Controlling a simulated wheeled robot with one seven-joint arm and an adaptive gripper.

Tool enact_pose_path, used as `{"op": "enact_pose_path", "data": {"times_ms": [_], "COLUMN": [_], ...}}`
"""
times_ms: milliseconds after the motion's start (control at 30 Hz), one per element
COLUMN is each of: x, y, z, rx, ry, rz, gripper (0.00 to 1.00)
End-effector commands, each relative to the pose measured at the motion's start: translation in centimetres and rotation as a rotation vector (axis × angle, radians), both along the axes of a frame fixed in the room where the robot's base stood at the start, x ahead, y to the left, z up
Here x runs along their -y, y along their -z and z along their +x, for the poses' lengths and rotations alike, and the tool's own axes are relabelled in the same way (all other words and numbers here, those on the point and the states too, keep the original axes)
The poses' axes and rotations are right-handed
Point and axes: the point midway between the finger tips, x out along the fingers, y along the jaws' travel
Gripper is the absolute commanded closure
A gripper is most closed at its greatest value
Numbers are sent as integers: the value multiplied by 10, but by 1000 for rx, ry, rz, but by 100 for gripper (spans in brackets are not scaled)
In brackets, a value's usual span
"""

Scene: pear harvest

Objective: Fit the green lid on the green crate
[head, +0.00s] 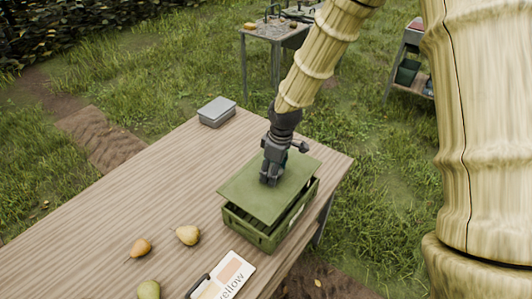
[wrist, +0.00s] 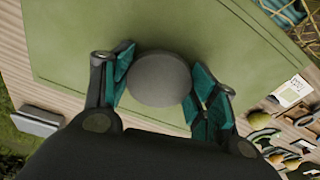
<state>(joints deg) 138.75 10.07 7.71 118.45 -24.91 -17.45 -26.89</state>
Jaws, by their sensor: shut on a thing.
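The green lid (head: 245,190) is a flat panel over the green crate (head: 255,232) near the right edge of the wooden table. In the head view the lid sits tilted and turned relative to the crate, with a dark gap showing under its front edge. My gripper (head: 270,180) is above the lid, pointing down. In the wrist view my gripper (wrist: 160,88) is shut on the round grey knob (wrist: 159,78) of the lid, a teal finger on each side. The lid (wrist: 80,40) fills much of that view. The crate's far side is hidden.
A grey box (head: 217,111) stands at the table's back. Pears (head: 188,235) lie left of the crate, with a card (head: 232,274) reading "yellow" at the front. Another table (head: 277,30) stands on the grass behind. The left part of the wooden table (head: 110,205) is mostly clear.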

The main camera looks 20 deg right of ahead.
Motion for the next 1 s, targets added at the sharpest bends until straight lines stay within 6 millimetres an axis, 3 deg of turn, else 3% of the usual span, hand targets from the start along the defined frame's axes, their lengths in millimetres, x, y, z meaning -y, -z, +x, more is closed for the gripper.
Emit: {"op": "enact_pose_path", "data": {"times_ms": [300, 700, 1000], "x": [-1, -2, -1], "y": [5, 51, 61], "z": [-13, 6, 4], "rx": [12, -7, -6], "ry": [-2, -4, -1], "rz": [0, 0, 0], "gripper": [70, 70, 70]}}
